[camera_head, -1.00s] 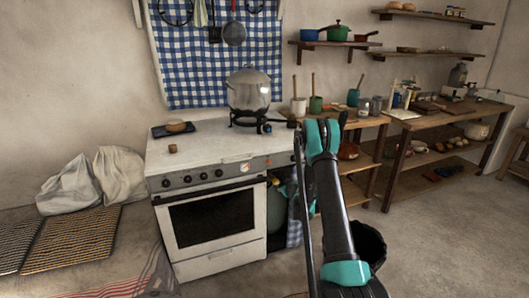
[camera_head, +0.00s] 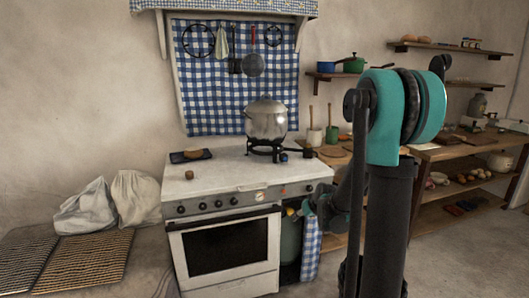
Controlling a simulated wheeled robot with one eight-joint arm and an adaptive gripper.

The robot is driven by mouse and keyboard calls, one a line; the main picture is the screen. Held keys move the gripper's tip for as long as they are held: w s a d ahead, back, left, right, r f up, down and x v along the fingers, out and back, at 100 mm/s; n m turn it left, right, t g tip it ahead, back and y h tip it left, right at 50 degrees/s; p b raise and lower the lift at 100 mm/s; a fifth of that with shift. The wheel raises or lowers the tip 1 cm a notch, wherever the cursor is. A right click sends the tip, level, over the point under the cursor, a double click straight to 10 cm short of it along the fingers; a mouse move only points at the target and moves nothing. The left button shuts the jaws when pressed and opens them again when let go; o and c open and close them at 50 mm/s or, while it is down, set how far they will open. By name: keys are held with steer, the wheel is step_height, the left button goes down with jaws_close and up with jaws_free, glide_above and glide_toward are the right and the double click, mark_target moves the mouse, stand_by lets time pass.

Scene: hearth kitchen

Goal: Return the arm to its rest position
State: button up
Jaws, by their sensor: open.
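My arm (camera_head: 388,215) rises at the right of the head view, with a large teal and black joint at its top. Farther down, a grey and teal end part, which looks like my gripper (camera_head: 313,208), shows small beside the stove's right front corner. The arm link partly covers it and its fingers are hard to make out. It looks open, and I see nothing held in it.
The white stove (camera_head: 225,228) stands left of my arm, with a steel pot (camera_head: 267,122) and a dark board (camera_head: 190,156) on top. A wooden table (camera_head: 440,152) and wall shelves are behind at right. Sacks (camera_head: 88,210) lie at left.

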steer(key=s+d+f+m+g+h, duration=0.1)
steer(key=s+g, duration=0.1)
steer(key=s, duration=1.3)
steer(key=s+d+f+m+g+h, duration=0.1)
steer(key=s+d+m, duration=0.1)
steer(key=s, duration=1.2)
steer(key=shift+s+g, duration=0.4)
